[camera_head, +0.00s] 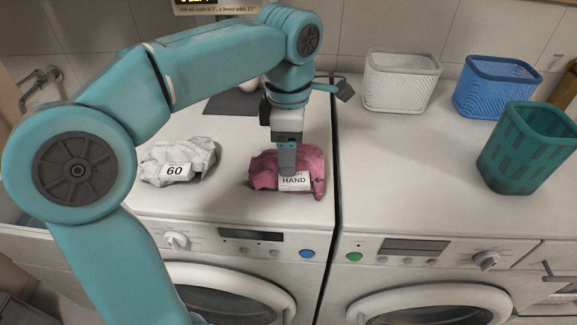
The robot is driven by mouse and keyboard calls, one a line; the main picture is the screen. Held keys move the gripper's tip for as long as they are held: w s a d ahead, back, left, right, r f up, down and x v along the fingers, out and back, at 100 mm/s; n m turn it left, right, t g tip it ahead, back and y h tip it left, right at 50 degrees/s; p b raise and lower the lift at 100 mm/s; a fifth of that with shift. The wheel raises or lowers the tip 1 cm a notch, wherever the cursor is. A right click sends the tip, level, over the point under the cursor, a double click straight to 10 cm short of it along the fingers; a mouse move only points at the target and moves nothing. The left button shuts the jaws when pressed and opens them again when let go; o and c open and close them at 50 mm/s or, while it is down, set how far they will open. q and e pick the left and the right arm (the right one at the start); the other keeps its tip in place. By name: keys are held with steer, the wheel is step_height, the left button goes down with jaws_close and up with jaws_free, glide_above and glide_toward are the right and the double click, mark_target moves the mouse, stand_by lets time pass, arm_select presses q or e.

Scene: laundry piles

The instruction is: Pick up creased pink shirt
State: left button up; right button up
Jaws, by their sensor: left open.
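The creased pink shirt (309,160) lies in a crumpled heap on top of the left washing machine, near its right edge. A white label reading "HAND" sits on its front. My left gripper (287,170) points down over the middle of the shirt, its fingers in front of the cloth and just above the label. It is open, and I cannot tell whether the fingers touch the cloth. My right gripper is not in view.
A white crumpled garment (190,157) labelled "60" lies to the left. On the right machine stand a white basket (400,82), a blue basket (495,88) and a teal basket (527,150). A dark gap separates the machines. The right machine's front top is clear.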

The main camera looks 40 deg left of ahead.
arm_select(q)
steer(key=shift+a, duration=0.1)
steer(key=shift+s+r, duration=0.15)
steer(key=shift+s, duration=0.2)
steer(key=c, duration=0.4)
steer(key=shift+s+d+r, duration=0.1)
steer(key=shift+s+d, duration=0.1)
steer(key=c, duration=0.5)
steer(key=shift+w+d, duration=0.1)
jaws_close()
steer(key=shift+w, duration=0.3)
steer(key=shift+s, duration=0.1)
